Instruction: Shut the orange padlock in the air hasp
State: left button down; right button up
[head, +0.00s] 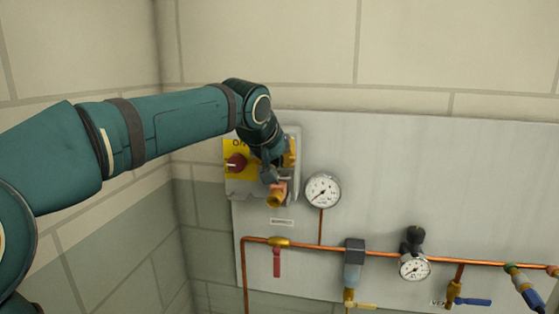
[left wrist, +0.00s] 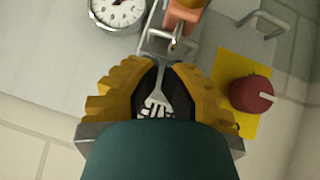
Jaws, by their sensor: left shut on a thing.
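The orange padlock (head: 279,187) shows just below my left gripper in the head view, with a brass-coloured part under it. It also shows at the top of the left wrist view (left wrist: 184,18), beyond the fingertips, beside a grey metal loop. My left gripper (head: 272,165) is at the switch box on the left of the panel. In the left wrist view its yellow fingers (left wrist: 157,90) are closed around a grey metal piece (left wrist: 158,97). This piece looks like part of a hasp, but I cannot be sure. Its grip and the padlock's shackle are partly hidden. My right gripper is not in view.
A red knob (head: 236,163) on a yellow plate is just left of my gripper. A round gauge (head: 322,190) is close on the right. Below run a copper pipe (head: 330,251) and a red-handled valve (head: 277,262). The upper right panel (head: 440,170) is bare.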

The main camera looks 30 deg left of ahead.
pick_arm(q)
jog(key=r+p, duration=0.1)
jog(key=r, duration=0.1)
jog(key=r+p, duration=0.1)
jog(key=r, duration=0.1)
jog(key=shift+s+a+r+p, duration=0.1)
jog(key=shift+s+a+p, duration=0.2)
jog(key=shift+p, duration=0.05)
jog(key=v, duration=0.9)
jog(key=shift+s+b, duration=0.2)
jog(key=shift+b, duration=0.1)
jog(key=shift+d+f, duration=0.1)
jog(key=shift+f, duration=0.1)
